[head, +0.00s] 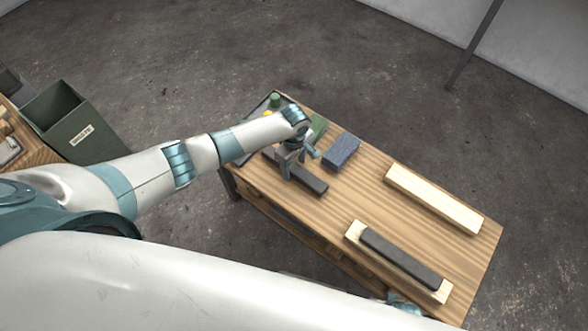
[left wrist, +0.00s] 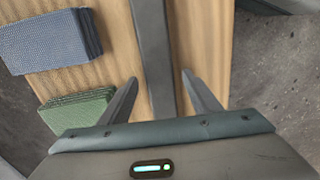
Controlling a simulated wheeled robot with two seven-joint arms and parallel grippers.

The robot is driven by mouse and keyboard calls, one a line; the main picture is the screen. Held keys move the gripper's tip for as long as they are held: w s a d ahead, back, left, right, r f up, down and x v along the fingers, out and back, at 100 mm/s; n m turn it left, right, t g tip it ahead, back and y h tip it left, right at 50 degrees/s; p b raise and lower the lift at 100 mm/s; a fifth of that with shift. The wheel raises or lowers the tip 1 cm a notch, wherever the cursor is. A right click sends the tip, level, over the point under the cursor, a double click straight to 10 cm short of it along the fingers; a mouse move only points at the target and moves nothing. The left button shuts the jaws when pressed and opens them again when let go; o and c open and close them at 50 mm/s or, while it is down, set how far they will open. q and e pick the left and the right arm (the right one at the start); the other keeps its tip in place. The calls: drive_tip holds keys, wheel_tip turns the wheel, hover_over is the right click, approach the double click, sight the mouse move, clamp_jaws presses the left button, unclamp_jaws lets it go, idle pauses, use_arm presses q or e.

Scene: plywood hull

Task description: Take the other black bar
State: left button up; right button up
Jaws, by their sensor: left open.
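One black bar (head: 312,183) lies flat on the wooden table (head: 345,205), near its left front edge. My left gripper (head: 288,168) is over this bar and partly hides it. In the left wrist view the bar (left wrist: 152,50) runs between the two open fingers of my left gripper (left wrist: 162,98), apart from both as far as I can see. A second black bar (head: 400,257) lies on a pale wooden block (head: 352,236) at the table's right front. My right gripper is not clearly in view.
A blue block (head: 341,150) and a green block (head: 318,127) lie beside the left gripper; the blue one also shows in the left wrist view (left wrist: 42,42). A pale bare wooden block (head: 433,199) lies at the back right. A dark green bin (head: 75,125) stands left.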

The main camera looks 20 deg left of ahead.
sight(294, 167)
use_arm(q)
drive_tip(key=shift+f, duration=0.1)
clamp_jaws()
use_arm(e)
drive_tip(key=shift+s, duration=0.35)
use_arm(q)
drive_tip(key=shift+r, duration=0.4)
wheel_tip(294, 167, up, 3)
drive_tip(key=shift+r+p, duration=0.1)
drive_tip(key=shift+p, duration=0.3)
drive_tip(key=d+r, duration=0.7)
drive_tip(key=d, duration=0.4)
drive_tip(key=shift+s+d, duration=0.15)
drive_tip(key=shift+d, duration=0.15)
use_arm(e)
drive_tip(key=shift+s+d+f, duration=0.1)
drive_tip(key=shift+s+f, duration=0.65)
